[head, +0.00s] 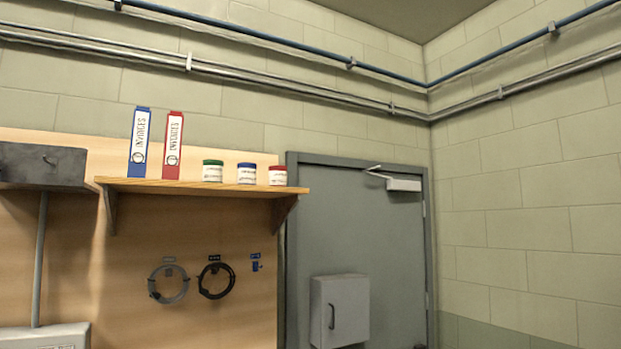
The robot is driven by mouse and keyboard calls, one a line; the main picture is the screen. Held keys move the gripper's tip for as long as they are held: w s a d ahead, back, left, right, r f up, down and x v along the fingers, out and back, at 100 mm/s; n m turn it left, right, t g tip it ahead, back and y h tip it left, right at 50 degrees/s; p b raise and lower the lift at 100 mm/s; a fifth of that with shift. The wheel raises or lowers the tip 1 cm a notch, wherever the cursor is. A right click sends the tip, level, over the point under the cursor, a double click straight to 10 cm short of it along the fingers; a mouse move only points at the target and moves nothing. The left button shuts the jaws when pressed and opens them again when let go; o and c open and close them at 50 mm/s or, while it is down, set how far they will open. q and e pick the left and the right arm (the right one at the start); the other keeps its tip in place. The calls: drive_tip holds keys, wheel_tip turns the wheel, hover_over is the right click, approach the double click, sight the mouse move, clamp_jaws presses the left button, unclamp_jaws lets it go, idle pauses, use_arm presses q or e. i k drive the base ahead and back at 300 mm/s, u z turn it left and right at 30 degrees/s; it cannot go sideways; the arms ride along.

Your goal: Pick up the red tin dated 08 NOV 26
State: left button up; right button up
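A small tin with a red lid (278,175) and a pale label stands upright at the right end of a wooden wall shelf (160,187) in the head view. The print on its label is too small to read, so no date shows. A blue-lidded tin (246,174) and a green-lidded tin (212,171) stand to its left on the same shelf. Neither of my grippers is in view.
A blue binder (140,140) and a red binder (173,143) stand left of the tins. Cable coils (215,281) hang on the board below. A grey door (390,240) and a grey box (339,309) are to the right.

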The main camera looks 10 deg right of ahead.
sight(277, 173)
drive_tip(key=z, duration=0.15)
drive_tip(key=k, duration=0.55)
drive_tip(key=z, duration=1.05)
drive_tip(key=i, duration=1.45)
drive_tip(key=u, duration=1.15)
drive_tip(key=i, duration=0.5)
drive_tip(key=u, duration=0.5)
drive_tip(key=k, duration=0.45)
drive_tip(key=u, duration=0.7)
drive_tip(key=i, duration=1.4)
drive_tip(key=z, duration=0.75)
